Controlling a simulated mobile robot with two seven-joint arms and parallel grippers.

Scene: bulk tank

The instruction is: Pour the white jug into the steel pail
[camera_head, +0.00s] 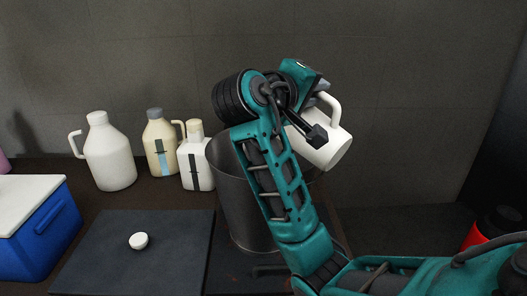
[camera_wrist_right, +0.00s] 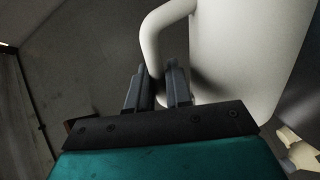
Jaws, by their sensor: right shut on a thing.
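The white jug (camera_head: 328,150) is held in the air, tilted well over, above the right side of the steel pail (camera_head: 240,205). Its handle (camera_head: 334,106) shows at the top, and my arm hides its neck and mouth. My right gripper (camera_head: 316,98) is shut on the handle. In the right wrist view the fingers (camera_wrist_right: 160,88) close around the white handle (camera_wrist_right: 158,40), beside the jug's body (camera_wrist_right: 245,60). The pail stands upright; my arm covers much of its front and rim, and its contents cannot be seen. My left gripper is not in view.
Left of the pail stand a larger white jug (camera_head: 110,157), a cream jug (camera_head: 161,145) and a cream bottle (camera_head: 196,165). A small white cap (camera_head: 139,241) lies on the dark mat (camera_head: 90,250). A blue cooler (camera_head: 40,235) is at far left, a red object (camera_head: 480,238) at right.

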